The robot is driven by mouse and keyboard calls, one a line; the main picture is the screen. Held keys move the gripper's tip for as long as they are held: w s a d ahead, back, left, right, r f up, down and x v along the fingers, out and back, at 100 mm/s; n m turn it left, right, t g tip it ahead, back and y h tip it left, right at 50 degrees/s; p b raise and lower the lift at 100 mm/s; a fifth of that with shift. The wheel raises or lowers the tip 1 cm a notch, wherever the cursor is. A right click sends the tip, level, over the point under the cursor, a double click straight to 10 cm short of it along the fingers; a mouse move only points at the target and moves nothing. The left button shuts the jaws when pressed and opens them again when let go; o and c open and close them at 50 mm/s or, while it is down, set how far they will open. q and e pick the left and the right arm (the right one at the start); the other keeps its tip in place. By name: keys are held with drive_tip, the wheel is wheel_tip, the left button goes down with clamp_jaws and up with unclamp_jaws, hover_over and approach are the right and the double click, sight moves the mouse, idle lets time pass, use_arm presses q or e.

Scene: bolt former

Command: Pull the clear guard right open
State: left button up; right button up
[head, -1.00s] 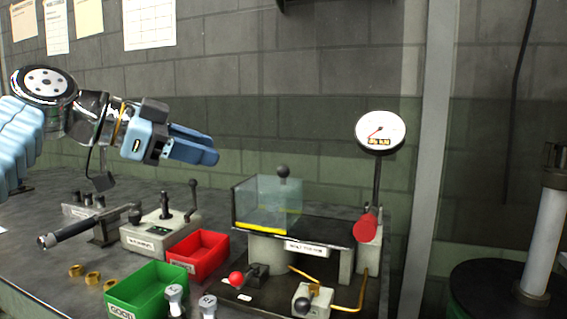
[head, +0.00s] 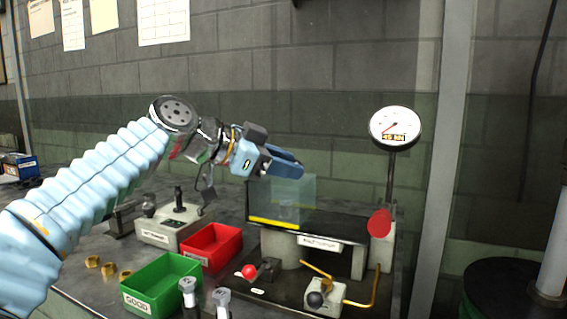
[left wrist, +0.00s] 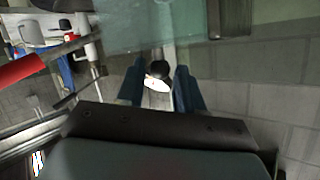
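The clear guard (head: 267,207) is a see-through box with a yellow strip along its lower edge, at the left part of the bolt former (head: 319,243). My left gripper (head: 297,170) is at the guard's top edge and hides the knob there in the head view. In the left wrist view a dark round knob (left wrist: 158,68) shows between the two blue fingers of my left gripper (left wrist: 160,80), which stand apart. I cannot tell whether they touch it. The clear panel (left wrist: 150,25) lies beyond. My right gripper is not in view.
A red bin (head: 213,246) and a green bin (head: 160,287) stand left of the bolt former.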

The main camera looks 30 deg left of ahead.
use_arm(q)
drive_tip(key=shift+c, duration=0.4)
clamp_jaws()
drive_tip(key=shift+d, duration=0.15)
drive_tip(key=d, duration=1.1)
drive_tip(key=shift+w+b, duration=0.25)
drive_tip(key=shift+b, duration=0.1)
drive_tip(key=shift+o, duration=0.4)
unclamp_jaws()
drive_tip(key=shift+d, duration=0.1)
